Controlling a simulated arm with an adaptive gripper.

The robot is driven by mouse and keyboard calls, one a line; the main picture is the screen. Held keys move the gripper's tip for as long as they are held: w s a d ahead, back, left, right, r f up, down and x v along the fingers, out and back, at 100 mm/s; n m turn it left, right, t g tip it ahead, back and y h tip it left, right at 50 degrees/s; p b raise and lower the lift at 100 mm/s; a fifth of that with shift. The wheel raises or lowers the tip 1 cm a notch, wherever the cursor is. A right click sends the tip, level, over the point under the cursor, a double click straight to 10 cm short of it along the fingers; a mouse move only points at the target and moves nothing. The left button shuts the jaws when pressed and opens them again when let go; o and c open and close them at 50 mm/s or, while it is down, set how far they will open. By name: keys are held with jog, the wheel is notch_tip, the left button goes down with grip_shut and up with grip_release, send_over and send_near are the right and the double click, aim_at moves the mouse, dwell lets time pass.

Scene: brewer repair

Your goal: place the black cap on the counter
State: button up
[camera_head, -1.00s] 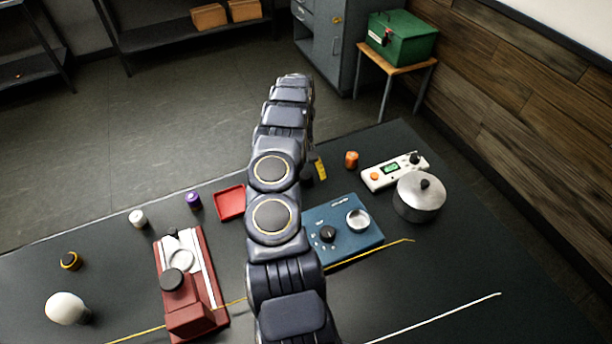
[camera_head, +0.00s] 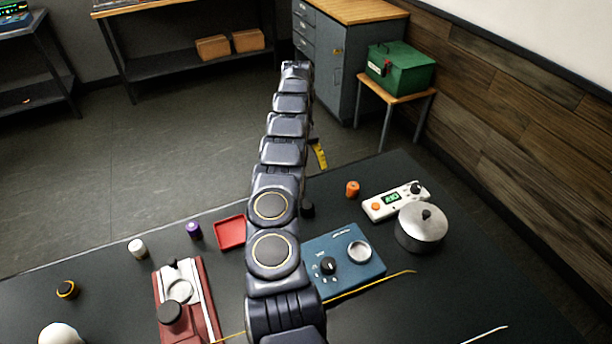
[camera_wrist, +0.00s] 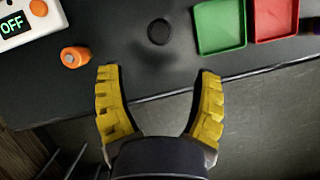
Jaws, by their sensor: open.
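The black cap (camera_wrist: 159,31), a small dark round piece, lies on the dark counter (camera_wrist: 120,50) in the wrist view, beyond my fingertips and roughly centred between them. A dark piece beside my arm in the head view (camera_head: 308,210) appears to be the same cap. My gripper (camera_wrist: 157,82) is open, with its two yellow fingers wide apart and nothing between them. It is over the counter's edge, apart from the cap. In the head view my arm hides most of the gripper; only one yellow finger (camera_head: 319,155) shows.
An orange bottle (camera_wrist: 75,57) and white OFF-display device (camera_wrist: 30,20) are left of the cap; a green tray (camera_wrist: 219,46) and red tray (camera_wrist: 274,38) are right. The head view shows a blue device (camera_head: 343,282), metal pot (camera_head: 420,232) and red machine (camera_head: 205,300).

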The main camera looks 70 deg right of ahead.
jog(key=shift+w+r, duration=0.1)
jog(key=shift+r, duration=0.15)
jog(key=w+a+r+n, duration=0.3)
jog(key=w+a+r, duration=0.65)
jog(key=w, duration=0.25)
jog(key=w+a+r+n+h, duration=0.15)
jog(key=a+r, duration=0.25)
jog(key=a, duration=0.4)
jog(key=w+a+r+n, duration=0.2)
jog(key=a+r+n, duration=0.15)
jog(key=a, duration=0.55)
jog(key=s+a+r+n+h, duration=0.1)
jog(key=s+a+r, duration=0.1)
jog(key=s+a, duration=0.35)
jog(key=s+a+r+n, duration=0.1)
jog(key=s+a+r, duration=0.15)
jog(key=a, duration=0.65)
jog(key=s+a+f+n+h, duration=0.1)
jog(key=s+a, duration=0.2)
jog(key=s, duration=0.3)
jog(key=s+a+f+n, duration=0.2)
jog(key=s+a, duration=0.2)
jog(key=s, duration=0.3)
jog(key=shift+s+h, duration=0.3)
jog(key=shift+h, duration=0.05)
